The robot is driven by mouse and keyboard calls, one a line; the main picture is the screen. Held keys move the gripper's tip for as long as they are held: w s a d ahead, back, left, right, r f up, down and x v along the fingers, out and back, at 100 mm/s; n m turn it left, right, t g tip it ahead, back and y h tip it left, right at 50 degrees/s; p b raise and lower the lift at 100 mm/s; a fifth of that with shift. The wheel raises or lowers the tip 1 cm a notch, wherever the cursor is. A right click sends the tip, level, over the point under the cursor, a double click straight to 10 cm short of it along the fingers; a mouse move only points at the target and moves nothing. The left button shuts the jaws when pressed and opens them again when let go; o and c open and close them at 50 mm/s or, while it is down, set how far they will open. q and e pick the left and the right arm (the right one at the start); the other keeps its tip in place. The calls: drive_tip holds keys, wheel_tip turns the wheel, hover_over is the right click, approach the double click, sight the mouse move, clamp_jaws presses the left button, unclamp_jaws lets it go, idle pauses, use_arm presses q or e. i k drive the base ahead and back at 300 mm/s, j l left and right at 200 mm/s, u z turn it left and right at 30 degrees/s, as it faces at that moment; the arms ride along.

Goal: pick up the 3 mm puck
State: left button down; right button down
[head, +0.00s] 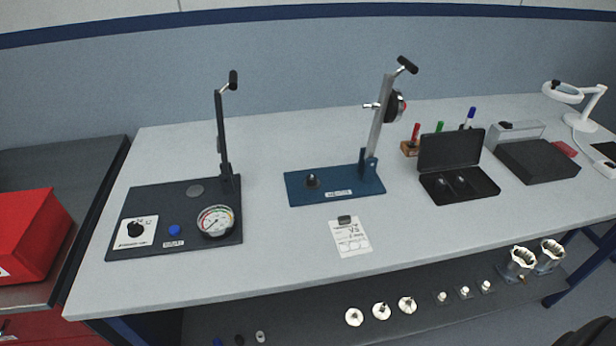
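No puck can be told for sure as the 3 mm one; no size mark is readable. An open black case (436,188) stands on the right half of the bench, with small dark round pieces (461,185) in its tray. On the lower shelf, silvery discs with centre knobs (381,311) lie in a row. Small posts on square bases (465,292) stand to their right. A paper card (349,237) with handwriting, too small to read surely, lies mid-bench under a dark clip. Neither of my grippers can be made out in the head view.
A dark gauge fixture (140,195) with a lever stands at left. A blue lever press (335,191) stands mid-bench. Pens in a wooden block (410,149), a dark grey box (537,167) and a lamp (580,122) are at right. The bench front (270,270) is clear.

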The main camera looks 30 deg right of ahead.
sight(311, 178)
drive_tip(key=i+j+z, duration=0.1)
drive_tip(key=j+z, duration=0.3)
drive_tip(key=j, duration=0.4)
drive_tip(key=j+z, duration=0.35)
drive_tip(key=j, duration=0.4)
